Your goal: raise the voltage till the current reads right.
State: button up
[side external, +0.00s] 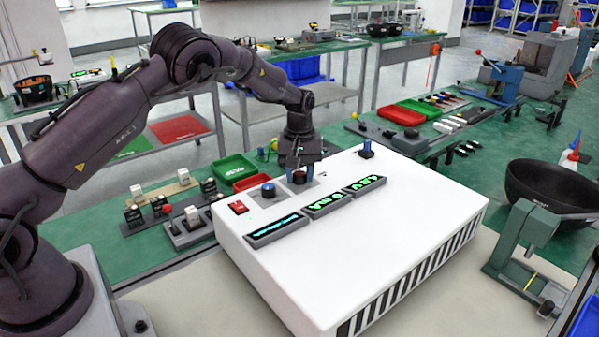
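A white power supply box (380,235) stands on the bench in the side external view. Its sloped top edge carries three lit displays: a cyan one (276,231) too small to read, a green one (329,204) that seems to end in mA, and a green one (365,187) that seems to read in volts. A blue knob (267,190) sits left of a dark knob (299,178) on the top. My gripper (300,168) points down right over the dark knob and partly hides it. I cannot tell whether its fingers touch the knob or how far they are apart.
A red switch (238,208) and a blue-topped post (366,149) stand on the box. Small parts on dark fixtures lie to the left. Green (232,168) and red trays are behind. A black bowl (553,193) and a green press (527,250) stand at right.

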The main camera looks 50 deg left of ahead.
aim_at(299, 173)
jog(key=c, duration=0.4)
jog(key=shift+m, duration=2.9)
jog(key=o, duration=0.9)
notch_tip(299, 173, up, 13)
jog(key=shift+r, duration=0.1)
